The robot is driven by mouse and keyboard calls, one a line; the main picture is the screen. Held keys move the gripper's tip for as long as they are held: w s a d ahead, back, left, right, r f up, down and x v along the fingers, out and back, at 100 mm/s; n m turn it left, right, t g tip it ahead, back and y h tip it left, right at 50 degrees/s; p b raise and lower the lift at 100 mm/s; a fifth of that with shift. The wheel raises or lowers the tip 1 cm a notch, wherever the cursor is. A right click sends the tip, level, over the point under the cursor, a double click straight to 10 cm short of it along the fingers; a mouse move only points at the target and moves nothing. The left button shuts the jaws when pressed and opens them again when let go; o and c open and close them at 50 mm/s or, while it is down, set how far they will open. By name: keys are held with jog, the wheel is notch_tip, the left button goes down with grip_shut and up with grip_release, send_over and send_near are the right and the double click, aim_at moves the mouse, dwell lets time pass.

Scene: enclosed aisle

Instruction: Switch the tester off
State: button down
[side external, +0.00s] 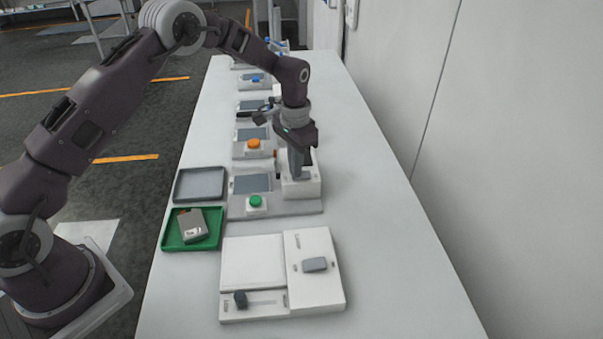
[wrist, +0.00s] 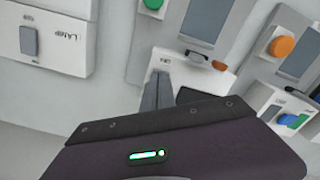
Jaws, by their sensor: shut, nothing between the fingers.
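A station, which I take for the tester (side external: 285,208), has a grey screen, a green button (side external: 256,201) and a white box (side external: 312,187) at its right end. My gripper (side external: 299,176) points down over that box, its fingers shut and empty. In the wrist view the fingertips (wrist: 160,76) are in front of the white box (wrist: 205,78), by its small printed label. Fingers and gripper body hide part of the box, so its switch position and any contact cannot be told. The green button (wrist: 153,5) shows at the top edge.
A lamp unit (side external: 317,287) with a grey rocker stands nearest the camera. A green tray (side external: 171,238) with a grey device and an empty grey tray (side external: 199,170) lie at left. An orange-button station (side external: 253,145) and more stand behind. A wall runs along the right; table between is clear.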

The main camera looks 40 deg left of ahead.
jog(key=shift+r, duration=3.45)
jog(key=s+r+n+t, duration=0.1)
jog(key=s+r+t, duration=0.2)
jog(key=s+r, duration=1.3)
jog(key=s+r+n+t, duration=0.1)
jog(key=s+n+t, duration=0.1)
jog(key=s, duration=1.8)
jog(key=shift+d+r+t, duration=0.3)
jog(key=shift+r, duration=0.1)
